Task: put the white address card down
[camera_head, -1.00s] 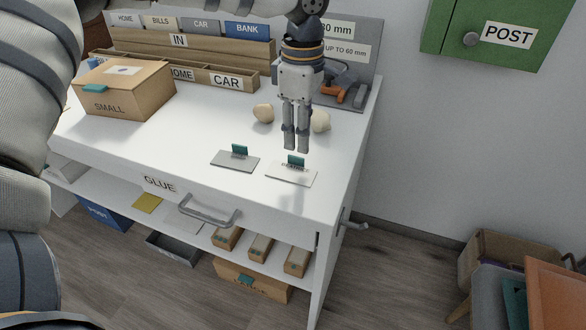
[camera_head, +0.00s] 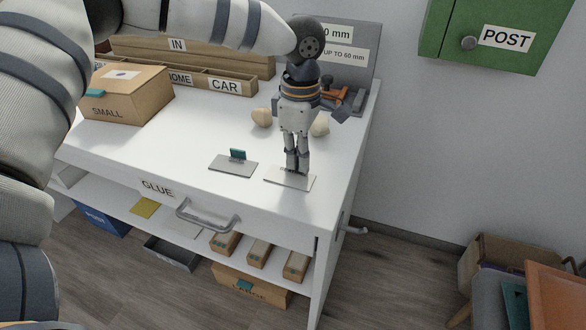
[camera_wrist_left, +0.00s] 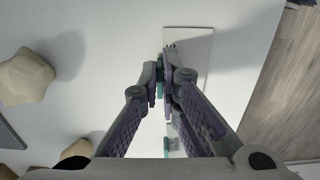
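The white address card (camera_head: 276,180) lies flat on the desk top near the front right corner. In the left wrist view the card (camera_wrist_left: 198,45) reaches out beyond the fingertips. My left gripper (camera_head: 297,171) points straight down at the card. In the left wrist view its fingertips (camera_wrist_left: 165,75) are close together on the card's small teal tab, which they mostly hide. My right gripper is not in view.
A grey card with a teal tab (camera_head: 233,166) lies just left of the white one. Two pale lumps (camera_head: 261,117) stand behind my gripper. A cardboard box marked SMALL (camera_head: 127,98) and a wooden rack (camera_head: 205,83) stand farther back. The desk's front left is clear.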

